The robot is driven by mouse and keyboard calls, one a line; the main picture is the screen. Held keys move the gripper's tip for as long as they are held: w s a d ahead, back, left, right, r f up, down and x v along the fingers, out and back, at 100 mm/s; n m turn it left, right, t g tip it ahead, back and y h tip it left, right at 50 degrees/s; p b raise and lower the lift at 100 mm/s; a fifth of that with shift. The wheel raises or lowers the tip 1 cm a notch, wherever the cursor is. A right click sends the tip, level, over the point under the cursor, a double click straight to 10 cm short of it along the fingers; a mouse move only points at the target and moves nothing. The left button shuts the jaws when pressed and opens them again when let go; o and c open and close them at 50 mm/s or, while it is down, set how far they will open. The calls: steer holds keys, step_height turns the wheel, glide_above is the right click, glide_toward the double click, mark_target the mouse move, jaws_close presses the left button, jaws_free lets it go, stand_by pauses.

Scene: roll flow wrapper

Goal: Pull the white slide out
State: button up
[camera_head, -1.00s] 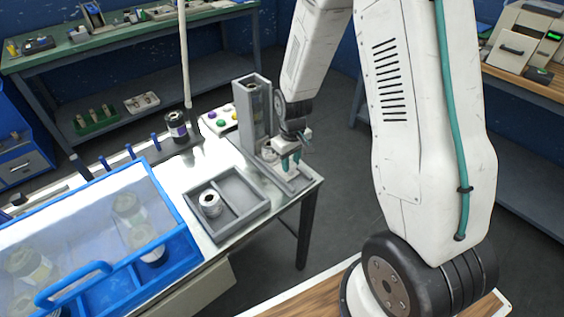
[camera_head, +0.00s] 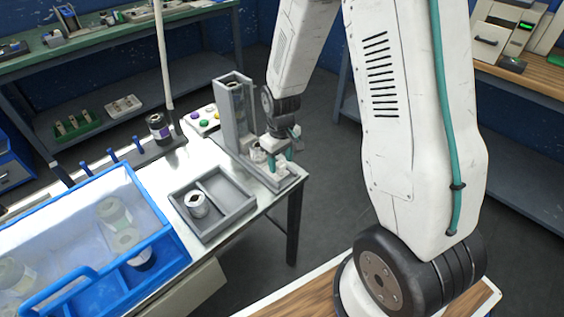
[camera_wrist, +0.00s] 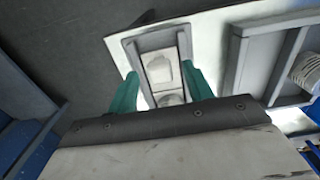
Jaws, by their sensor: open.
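The white slide (camera_wrist: 158,70) lies in the grey channel at the foot of the upright dispenser (camera_head: 234,115), on the near right corner of the metal table. In the wrist view its pale block shows between my two teal fingers. My gripper (camera_wrist: 158,92) is open, with one finger on each side of the channel. In the head view my gripper (camera_head: 281,160) points down over the channel, and its fingers partly hide the slide. I cannot tell whether the fingers touch it.
A grey two-part tray (camera_head: 230,203) holding a roll (camera_head: 197,204) stands beside the dispenser. A blue-framed box (camera_head: 165,262) with several rolls is at the left. A dark roll (camera_head: 158,126) and a coloured-button panel (camera_head: 203,121) are farther back. The floor to the right is clear.

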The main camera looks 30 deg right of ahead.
step_height(320, 180, up, 6)
steer(key=shift+r, duration=0.25)
steer(key=shift+s, duration=0.1)
stand_by(0.4)
steer(key=s+a+r+m+t, duration=0.1)
steer(key=s+a+r+m, duration=0.2)
steer(key=s+r, duration=1.9)
steer(key=shift+s, duration=1.3)
